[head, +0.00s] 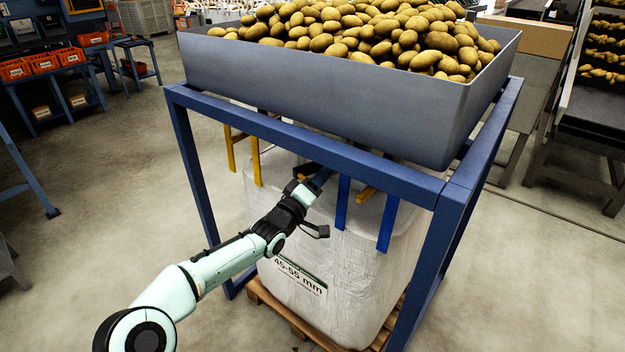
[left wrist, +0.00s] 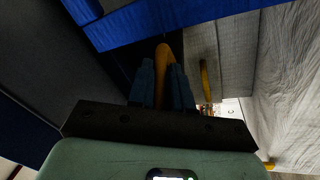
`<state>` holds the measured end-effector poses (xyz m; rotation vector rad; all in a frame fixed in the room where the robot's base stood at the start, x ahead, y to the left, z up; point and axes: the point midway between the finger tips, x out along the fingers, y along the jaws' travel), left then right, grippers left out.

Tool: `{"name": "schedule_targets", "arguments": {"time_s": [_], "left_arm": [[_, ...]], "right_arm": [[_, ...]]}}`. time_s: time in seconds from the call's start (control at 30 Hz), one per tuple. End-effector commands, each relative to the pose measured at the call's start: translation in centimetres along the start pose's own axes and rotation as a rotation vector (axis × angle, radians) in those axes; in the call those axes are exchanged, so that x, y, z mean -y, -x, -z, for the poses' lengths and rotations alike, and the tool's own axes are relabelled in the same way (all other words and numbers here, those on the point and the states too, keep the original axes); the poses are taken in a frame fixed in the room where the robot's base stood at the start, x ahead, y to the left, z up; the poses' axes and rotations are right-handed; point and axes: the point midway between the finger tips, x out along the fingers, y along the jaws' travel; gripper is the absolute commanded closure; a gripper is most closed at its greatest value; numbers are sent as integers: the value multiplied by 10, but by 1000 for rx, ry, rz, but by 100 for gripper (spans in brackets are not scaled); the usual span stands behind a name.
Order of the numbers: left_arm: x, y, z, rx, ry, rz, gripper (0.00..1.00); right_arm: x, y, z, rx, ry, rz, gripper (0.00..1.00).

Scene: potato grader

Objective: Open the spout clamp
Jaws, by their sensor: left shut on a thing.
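My left arm reaches in under the hopper, and its gripper (head: 319,178) is at the top of the white bulk bag, partly hidden behind the blue frame beam. In the left wrist view the two blue fingers (left wrist: 164,82) are shut on an orange-yellow handle (left wrist: 163,60), which stands up between them. I take it to be the handle of the spout clamp. The clamp's body and the spout are hidden in shadow under the hopper, so I cannot tell the clamp's position. My right gripper is in neither view.
The grey hopper (head: 310,92) heaped with potatoes (head: 375,38) sits on a blue frame (head: 455,215). The white bag (head: 345,262) stands below on a wooden pallet (head: 300,322). Yellow (head: 255,162) and blue straps (head: 388,225) hang near the gripper.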

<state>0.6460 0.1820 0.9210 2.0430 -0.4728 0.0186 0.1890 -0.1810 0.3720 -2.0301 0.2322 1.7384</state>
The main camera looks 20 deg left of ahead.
Motion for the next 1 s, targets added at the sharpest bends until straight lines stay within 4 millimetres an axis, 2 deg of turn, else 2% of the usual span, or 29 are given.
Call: {"name": "schedule_targets", "arguments": {"time_s": [0.17, 0.2, 0.5, 0.67, 0.77, 1.0], "left_arm": [[1, 0, -3, 7, 2, 1, 100], [1, 0, -4, 7, 2, 1, 75], [0, 1, -2, 5, 2, 0, 75], [0, 10, -1, 5, 1, 1, 75], [0, 23, -1, 5, -1, 2, 75], [-1, 70, 0, 6, -2, 4, 75]], "right_arm": [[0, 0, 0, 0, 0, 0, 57], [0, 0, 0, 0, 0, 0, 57], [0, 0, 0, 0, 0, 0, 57], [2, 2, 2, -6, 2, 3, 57], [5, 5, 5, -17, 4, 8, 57], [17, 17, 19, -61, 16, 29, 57]]}}
